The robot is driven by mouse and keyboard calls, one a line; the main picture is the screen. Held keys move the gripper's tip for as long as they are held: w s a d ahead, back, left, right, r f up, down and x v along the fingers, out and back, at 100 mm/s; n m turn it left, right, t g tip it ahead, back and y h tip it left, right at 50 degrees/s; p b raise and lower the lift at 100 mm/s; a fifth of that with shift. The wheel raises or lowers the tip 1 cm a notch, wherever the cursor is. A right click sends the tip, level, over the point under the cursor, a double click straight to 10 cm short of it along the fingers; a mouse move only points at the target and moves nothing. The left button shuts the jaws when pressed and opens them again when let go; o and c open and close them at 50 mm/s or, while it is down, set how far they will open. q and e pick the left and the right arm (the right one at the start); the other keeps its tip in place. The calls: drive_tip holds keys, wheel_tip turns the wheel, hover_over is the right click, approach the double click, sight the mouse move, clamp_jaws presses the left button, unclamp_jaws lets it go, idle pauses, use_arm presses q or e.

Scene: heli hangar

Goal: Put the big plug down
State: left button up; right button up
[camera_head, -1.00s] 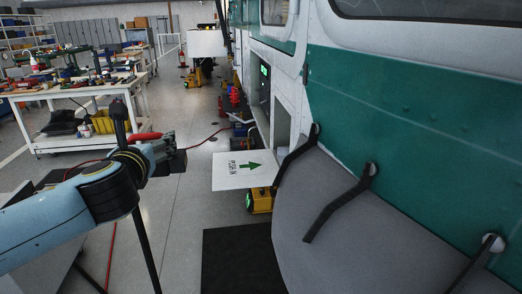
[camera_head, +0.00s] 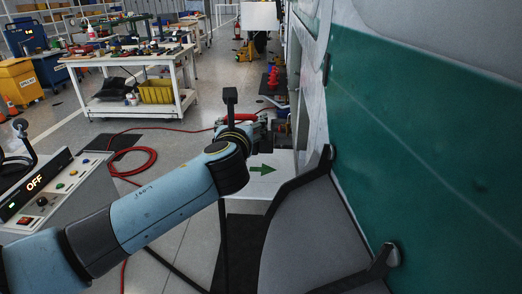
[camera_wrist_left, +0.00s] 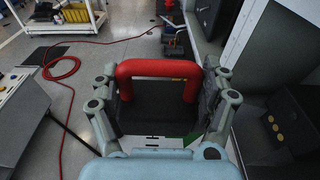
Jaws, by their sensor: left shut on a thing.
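The big plug, a black block with a red handle (camera_wrist_left: 157,68), is in my left gripper (camera_wrist_left: 161,92) in the left wrist view. The fingers stand on both sides of it and are shut on it. In the head view the left gripper (camera_head: 258,127) is seen from behind, with the red handle (camera_head: 240,118) showing above it. The plug is in the air in front of the helicopter's open flap (camera_head: 272,170), which has a green arrow. The plug's underside is hidden. My right gripper is not in view.
The green and grey helicopter side (camera_head: 420,130) fills the right. A console with an OFF display (camera_head: 36,183) stands at left, with a red cable (camera_head: 140,160) on the floor. A white workbench (camera_head: 130,60) with tools stands further back. A dark mat (camera_head: 240,250) lies below the arm.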

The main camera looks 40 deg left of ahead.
sight(258, 145)
use_arm(q)
drive_tip(key=w+d+f, duration=0.2)
drive_tip(key=w, duration=0.1)
drive_tip(key=shift+d+f+b, duration=0.1)
drive_tip(key=shift+b, duration=0.2)
wheel_tip(258, 145, down, 4)
drive_tip(key=shift+w+f+b, duration=0.1)
drive_tip(key=shift+b, duration=0.6)
drive_tip(key=o, duration=1.6)
drive_tip(key=shift+d, duration=0.1)
drive_tip(key=v, duration=1.2)
